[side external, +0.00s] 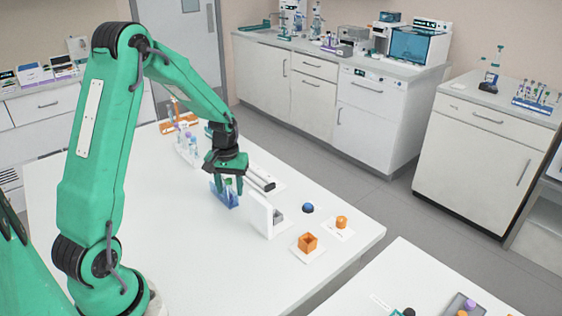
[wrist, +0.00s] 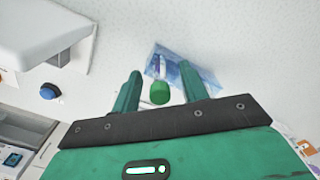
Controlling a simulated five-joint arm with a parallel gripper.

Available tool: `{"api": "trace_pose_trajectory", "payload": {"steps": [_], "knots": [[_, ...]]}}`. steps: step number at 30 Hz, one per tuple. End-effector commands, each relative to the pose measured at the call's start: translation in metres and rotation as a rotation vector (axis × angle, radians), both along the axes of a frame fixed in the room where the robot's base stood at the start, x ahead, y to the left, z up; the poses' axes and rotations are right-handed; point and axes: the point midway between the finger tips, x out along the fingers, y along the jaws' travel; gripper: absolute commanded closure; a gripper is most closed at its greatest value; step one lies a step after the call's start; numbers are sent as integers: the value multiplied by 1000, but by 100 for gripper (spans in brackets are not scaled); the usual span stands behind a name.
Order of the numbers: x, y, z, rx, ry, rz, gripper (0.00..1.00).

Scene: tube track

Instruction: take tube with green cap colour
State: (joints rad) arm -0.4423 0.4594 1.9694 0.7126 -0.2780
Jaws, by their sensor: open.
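The green-capped tube (wrist: 160,93) shows in the wrist view between my two fingers, with its cap toward the camera. It stands by a translucent blue rack (wrist: 190,76). My gripper (wrist: 161,75) is open around the tube, with a gap on each side of the cap. In the side view my gripper (side external: 229,182) points down over the blue rack (side external: 222,199) on the white table. The fingers partly hide the tubes there, and the depth of the fingers along the tube is hard to tell.
A white upright block (side external: 260,214) stands right of the rack, with a dark device (side external: 260,178) behind it. A blue dome (side external: 308,208), an orange box (side external: 307,242) and an orange piece (side external: 341,222) lie farther right. A rack with purple-capped tubes (side external: 186,146) stands behind.

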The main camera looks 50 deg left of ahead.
Motion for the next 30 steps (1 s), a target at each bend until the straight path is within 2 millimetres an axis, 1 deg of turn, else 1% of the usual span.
{"api": "trace_pose_trajectory", "payload": {"steps": [11, 12, 14, 15, 18, 30], "knots": [[0, 0, 0, 0, 0, 0, 56], [0, 0, 0, 0, 0, 0, 58], [0, 0, 0, 0, 0, 0, 70], [0, 0, 0, 0, 0, 0, 78], [0, 0, 1, 0, 0, 0, 95], [0, 0, 2, 1, -1, 0, 96]]}}
